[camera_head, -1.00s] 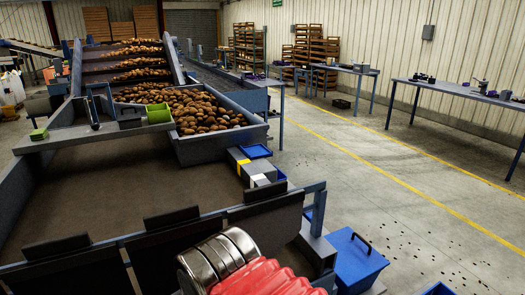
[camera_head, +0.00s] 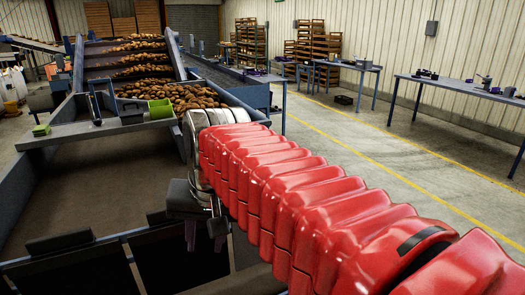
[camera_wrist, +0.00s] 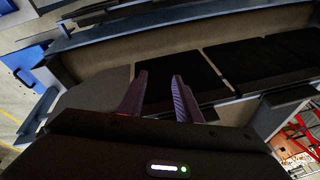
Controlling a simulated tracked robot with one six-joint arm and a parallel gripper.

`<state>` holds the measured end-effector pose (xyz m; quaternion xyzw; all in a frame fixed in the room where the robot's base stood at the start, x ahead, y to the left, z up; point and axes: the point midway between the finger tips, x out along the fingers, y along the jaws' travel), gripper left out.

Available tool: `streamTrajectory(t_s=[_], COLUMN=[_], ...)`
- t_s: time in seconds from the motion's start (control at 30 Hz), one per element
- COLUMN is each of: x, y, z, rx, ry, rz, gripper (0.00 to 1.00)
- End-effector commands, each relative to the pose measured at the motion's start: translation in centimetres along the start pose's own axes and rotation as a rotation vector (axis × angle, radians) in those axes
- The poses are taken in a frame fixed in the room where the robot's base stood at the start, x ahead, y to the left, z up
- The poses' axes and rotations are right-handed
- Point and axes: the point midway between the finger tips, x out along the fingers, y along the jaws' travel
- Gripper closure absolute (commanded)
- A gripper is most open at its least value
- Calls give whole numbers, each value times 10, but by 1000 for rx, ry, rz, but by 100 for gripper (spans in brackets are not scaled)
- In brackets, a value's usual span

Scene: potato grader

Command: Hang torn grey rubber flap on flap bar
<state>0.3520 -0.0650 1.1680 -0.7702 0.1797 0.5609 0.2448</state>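My gripper (camera_head: 205,238) points down over the front of the grader in the head view. In the wrist view its two purple fingers (camera_wrist: 158,98) stand apart, with a gap and nothing clearly held between them. The flap bar (camera_head: 108,240) runs along the front edge, with black flaps (camera_head: 70,272) hanging below it. The bar also shows in the wrist view (camera_wrist: 240,97), beside several black panels. A lighter grey flat piece (camera_wrist: 97,90) lies left of the fingers there; it looks like the grey flap, but I cannot tell whether it hangs. My arm hides the bar's right end.
A black block (camera_head: 58,243) stands on the bar. Potatoes (camera_head: 195,98) fill the grader bed behind. A green box (camera_head: 160,108) sits on the cross beam. Benches (camera_head: 450,92) stand right, beyond clear floor.

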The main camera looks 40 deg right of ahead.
Motion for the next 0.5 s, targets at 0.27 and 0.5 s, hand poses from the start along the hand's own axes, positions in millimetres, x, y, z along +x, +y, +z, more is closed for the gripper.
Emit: streamTrajectory(t_s=[0.27,0.5], x=[-33,-56], y=[23,56], z=[-71,-125], rx=[419,770], ry=[-107,-198], rz=[46,88], gripper=[69,69])
